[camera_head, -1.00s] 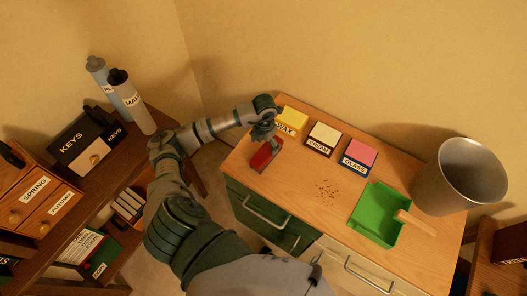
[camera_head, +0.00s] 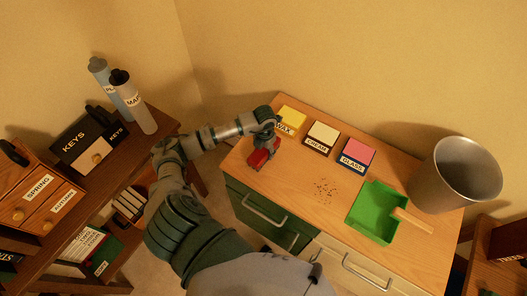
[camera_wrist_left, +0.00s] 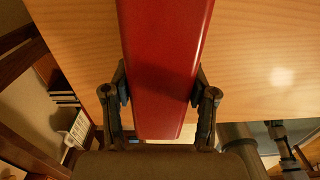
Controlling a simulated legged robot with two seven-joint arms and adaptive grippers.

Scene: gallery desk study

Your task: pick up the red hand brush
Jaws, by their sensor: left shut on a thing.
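The red hand brush (camera_head: 260,158) is at the left end of the wooden desk top, below the WAX box in the head view. My left gripper (camera_head: 269,143) is over it. In the left wrist view the red brush (camera_wrist_left: 165,60) runs up the middle of the picture, and the two dark fingers of my left gripper (camera_wrist_left: 160,92) are shut on its sides. I cannot tell whether the brush is clear of the desk. My right gripper is not in view.
WAX (camera_head: 291,118), CREAM (camera_head: 322,137) and GLASS (camera_head: 357,154) boxes stand along the back of the desk (camera_head: 290,185). Dark crumbs (camera_head: 325,190) lie mid-desk beside a green dustpan (camera_head: 375,212). A grey metal bin (camera_head: 455,175) stands at the right.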

